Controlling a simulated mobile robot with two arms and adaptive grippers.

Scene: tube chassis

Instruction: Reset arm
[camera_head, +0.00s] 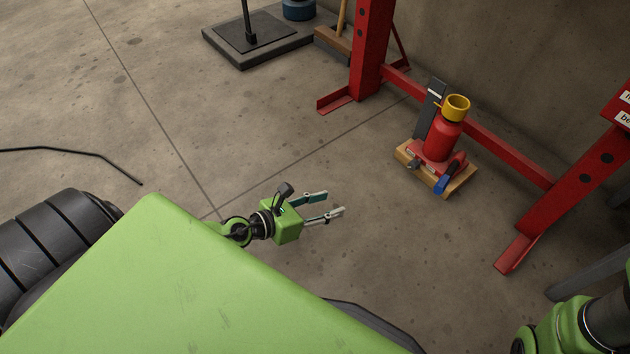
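My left gripper (334,203) reaches out past the far edge of my green body, near the middle of the head view. Its two thin fingers point right and stand apart with bare concrete floor between them. It holds nothing. Part of my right arm (565,335), green and black, shows at the bottom right corner; its gripper is outside the picture.
A dark base plate (275,30) with a post lies at the back. Floor around the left gripper is clear.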

